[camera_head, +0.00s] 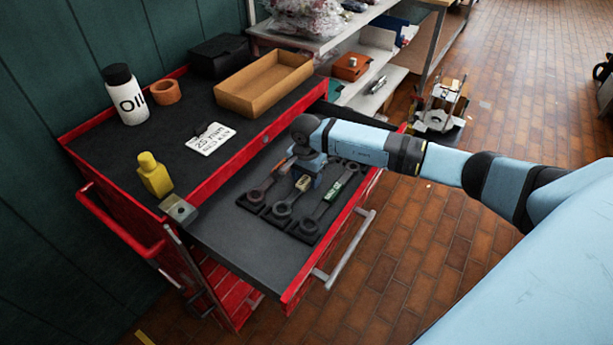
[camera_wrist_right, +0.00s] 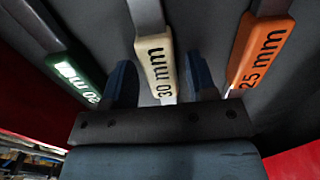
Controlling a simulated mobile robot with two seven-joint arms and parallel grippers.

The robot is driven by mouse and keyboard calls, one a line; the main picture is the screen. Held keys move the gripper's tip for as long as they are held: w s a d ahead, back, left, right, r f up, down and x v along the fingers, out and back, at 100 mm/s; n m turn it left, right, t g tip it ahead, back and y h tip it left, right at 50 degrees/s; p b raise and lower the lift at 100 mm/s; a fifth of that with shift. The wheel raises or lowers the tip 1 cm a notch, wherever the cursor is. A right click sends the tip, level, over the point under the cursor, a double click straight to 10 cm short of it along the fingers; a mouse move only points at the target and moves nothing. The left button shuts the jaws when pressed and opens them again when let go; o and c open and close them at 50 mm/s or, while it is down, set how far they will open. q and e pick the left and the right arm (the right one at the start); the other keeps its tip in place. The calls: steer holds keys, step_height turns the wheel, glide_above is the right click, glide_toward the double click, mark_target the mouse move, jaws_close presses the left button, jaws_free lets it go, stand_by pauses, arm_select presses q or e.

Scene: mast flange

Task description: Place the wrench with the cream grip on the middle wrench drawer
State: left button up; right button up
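The wrench with the cream grip (camera_head: 282,211) lies in the middle of a dark holder (camera_head: 308,229) in the open drawer (camera_head: 240,232), between an orange-grip wrench (camera_head: 259,194) and a green-grip wrench (camera_head: 333,191). In the right wrist view, the cream grip (camera_wrist_right: 158,62) reads "30 mm", the orange one (camera_wrist_right: 262,50) "25 mm", and the green one (camera_wrist_right: 78,78) is partly readable. My right gripper (camera_head: 305,178) is low over the wrenches. Its blue fingers (camera_wrist_right: 160,75) are apart, one each side of the cream grip, with visible gaps. My left gripper is out of view.
The red cabinet's top holds an oil bottle (camera_head: 127,97), an orange ring (camera_head: 165,92), a cardboard tray (camera_head: 266,88), a black box (camera_head: 220,56), a yellow bottle (camera_head: 154,176) and a "25 mm" card (camera_head: 212,139). A shelf (camera_head: 376,62) stands behind. The drawer's front left is bare.

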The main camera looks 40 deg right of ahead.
mark_target(306, 178)
step_height(306, 178, up, 12)
steer(key=shift+r+b, duration=0.2)
steer(key=shift+b, duration=0.1)
stand_by(0.4)
stand_by(0.5)
